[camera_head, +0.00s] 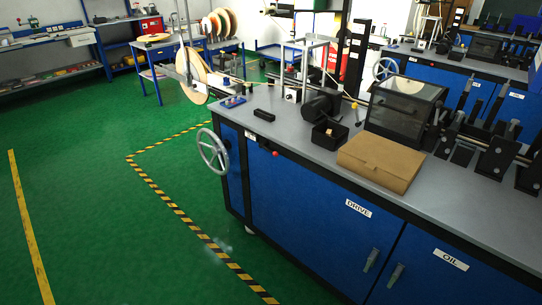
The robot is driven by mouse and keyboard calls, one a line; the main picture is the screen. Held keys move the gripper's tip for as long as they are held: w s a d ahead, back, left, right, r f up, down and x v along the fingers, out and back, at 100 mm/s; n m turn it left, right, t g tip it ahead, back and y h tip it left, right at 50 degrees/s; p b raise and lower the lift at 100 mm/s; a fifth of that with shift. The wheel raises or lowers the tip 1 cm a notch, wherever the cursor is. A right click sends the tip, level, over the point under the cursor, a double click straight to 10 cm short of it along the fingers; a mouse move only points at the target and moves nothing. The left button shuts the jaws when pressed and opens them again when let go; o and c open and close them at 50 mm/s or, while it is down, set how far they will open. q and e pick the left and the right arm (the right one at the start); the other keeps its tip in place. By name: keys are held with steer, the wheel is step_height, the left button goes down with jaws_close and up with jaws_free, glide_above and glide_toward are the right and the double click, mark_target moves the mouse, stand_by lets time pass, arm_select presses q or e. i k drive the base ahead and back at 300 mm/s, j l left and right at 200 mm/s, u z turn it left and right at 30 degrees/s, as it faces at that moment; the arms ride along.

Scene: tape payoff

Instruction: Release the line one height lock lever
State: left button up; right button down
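The near blue machine bench (310,205) has a grey top and cabinet doors labelled DRIVE and OIL. A silver handwheel (213,151) is on its left end. A small red knob (276,154) is on the front near that end. A large tape reel (193,75) stands upright on a post beyond the bench's left end. I cannot make out for certain which part is the height lock lever, or which line is line one. Neither of my grippers shows in this view.
A brown cardboard box (380,162) and a clear-sided machine cover (404,105) sit on the bench top. A second blue bench (445,72) stands behind. Yellow-black floor tape (180,212) runs left of the near bench. The green floor (90,190) there is clear.

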mark_target(268, 150)
steer(key=i+j+z, duration=0.15)
steer(key=i+j, duration=0.45)
steer(key=i, duration=0.2)
steer(key=i+j+z, duration=0.2)
steer(key=i+j, duration=0.45)
steer(key=i, duration=0.15)
